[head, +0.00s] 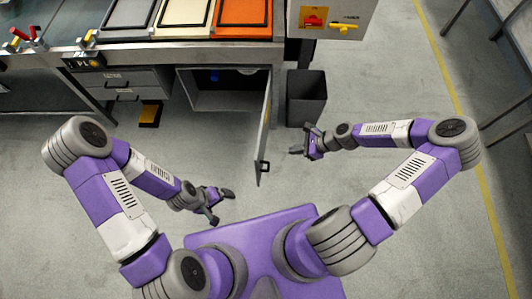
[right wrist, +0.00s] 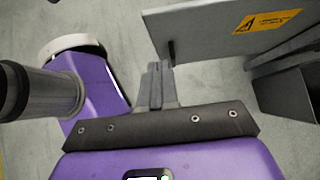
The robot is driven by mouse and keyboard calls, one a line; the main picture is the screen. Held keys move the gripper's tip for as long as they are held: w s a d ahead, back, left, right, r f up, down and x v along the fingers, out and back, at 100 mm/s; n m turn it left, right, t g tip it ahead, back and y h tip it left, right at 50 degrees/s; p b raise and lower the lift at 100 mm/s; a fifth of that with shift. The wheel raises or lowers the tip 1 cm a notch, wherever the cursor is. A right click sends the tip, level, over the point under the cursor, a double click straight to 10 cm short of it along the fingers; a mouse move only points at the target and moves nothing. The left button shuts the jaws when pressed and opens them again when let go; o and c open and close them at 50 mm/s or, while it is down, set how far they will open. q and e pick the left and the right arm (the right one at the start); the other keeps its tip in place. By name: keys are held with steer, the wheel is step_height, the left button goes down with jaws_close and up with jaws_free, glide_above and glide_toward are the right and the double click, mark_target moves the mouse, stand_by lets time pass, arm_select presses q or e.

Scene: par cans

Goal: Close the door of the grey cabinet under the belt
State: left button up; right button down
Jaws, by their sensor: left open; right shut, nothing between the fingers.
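The grey cabinet (head: 222,98) hangs under the belt, and its front is open with a dark inside. Its door (head: 264,130) stands swung out toward me, hinged at the right side, with a black handle (head: 263,167) near its free edge. The door also shows in the right wrist view (right wrist: 215,30), with a yellow warning label. My right gripper (head: 299,150) is shut and empty, to the right of the door and apart from it in the head view; its fingers (right wrist: 157,72) show close to the door's edge in the wrist view. My left gripper (head: 224,205) is open, left of the door.
A dark bin (head: 306,98) stands right of the door, close beside it. Drawers (head: 125,83) sit left of the cabinet, with a yellow and black object (head: 150,115) on the floor below. A control box (head: 330,18) is above the bin. The floor before the cabinet is clear.

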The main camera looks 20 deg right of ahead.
steer(key=a+r+b+x, duration=0.2)
steer(key=b+x, duration=0.2)
steer(key=x, duration=0.8)
steer(key=shift+w+f+b, duration=0.2)
steer(key=shift+w+b, duration=0.2)
steer(key=shift+a, duration=0.2)
